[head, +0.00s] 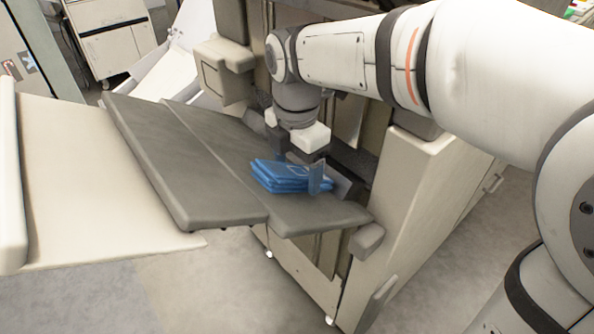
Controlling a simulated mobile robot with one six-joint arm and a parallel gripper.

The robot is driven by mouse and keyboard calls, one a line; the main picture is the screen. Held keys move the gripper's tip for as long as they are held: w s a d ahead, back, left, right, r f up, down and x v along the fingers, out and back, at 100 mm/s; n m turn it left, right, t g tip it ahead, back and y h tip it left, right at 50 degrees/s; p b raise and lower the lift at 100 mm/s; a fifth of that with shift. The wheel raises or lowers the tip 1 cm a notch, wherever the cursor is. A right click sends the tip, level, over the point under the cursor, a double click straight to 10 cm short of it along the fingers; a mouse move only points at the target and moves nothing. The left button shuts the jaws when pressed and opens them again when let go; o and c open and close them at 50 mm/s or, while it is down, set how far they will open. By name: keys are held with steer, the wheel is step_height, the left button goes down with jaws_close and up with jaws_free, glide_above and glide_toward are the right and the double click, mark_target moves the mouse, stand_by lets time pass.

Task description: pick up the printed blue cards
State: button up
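The printed blue cards (278,176) lie in a low stack on a dark grey tray (235,165) that juts from the machine. A pale print shows faintly on the top card. My gripper (312,172) points down at the right end of the stack. One flat blue-grey finger stands in front of the cards' right end and overlaps it in the picture. The other finger is hidden or hard to make out, so I cannot tell whether the fingers touch the cards or how wide they are apart.
A second dark grey panel (170,170) lies left of the tray, beside a cream board (80,180). The beige machine body (420,200) rises behind and to the right of the tray. A cream cabinet (112,35) stands at the back left. Grey floor (190,290) is clear in front.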

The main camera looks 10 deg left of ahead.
steer(key=c, duration=1)
steer(key=shift+c, duration=0.4)
steer(key=shift+r, duration=0.1)
